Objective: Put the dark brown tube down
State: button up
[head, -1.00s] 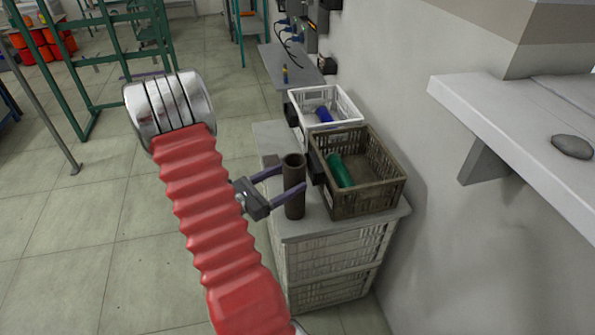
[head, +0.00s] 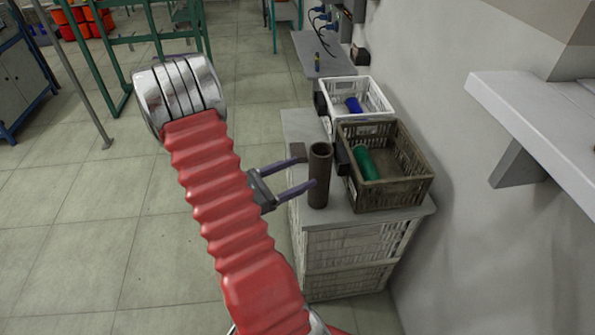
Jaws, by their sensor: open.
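The dark brown tube (head: 320,178) stands upright on the grey top of the crate stand (head: 365,222), near its left edge. My gripper (head: 310,172) is open, to the left of the tube. Its two purplish fingers point right toward the tube, and their tips are close to its left side. I cannot tell whether a tip still touches it. The tube's open top end shows.
A brown crate (head: 388,200) holding a green tube (head: 364,162) stands just right of the dark brown tube. Behind it is a white crate (head: 377,92) with a blue tube (head: 353,105). A wall and a pale shelf (head: 530,115) bound the right side. Open tiled floor lies to the left.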

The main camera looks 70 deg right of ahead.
dwell(0.3)
jog(key=shift+r, duration=0.1)
jog(key=shift+a+r, duration=0.25)
jog(key=w+a+r+m+t+y, duration=0.3)
jog(key=a+r+t+y, duration=0.1)
jog(key=a, duration=1)
jog(key=w+a+r+m+t+y, duration=0.3)
jog(key=a+r+t, duration=0.4)
jog(key=a, duration=0.8)
jog(key=w+a+r+m+t+y, duration=0.4)
jog(key=a+y, duration=0.3)
jog(key=a, duration=0.7)
jog(key=shift+a+r+m+t, duration=0.3)
jog(key=shift+a+r+t, duration=0.1)
jog(key=shift+r+t, duration=0.3)
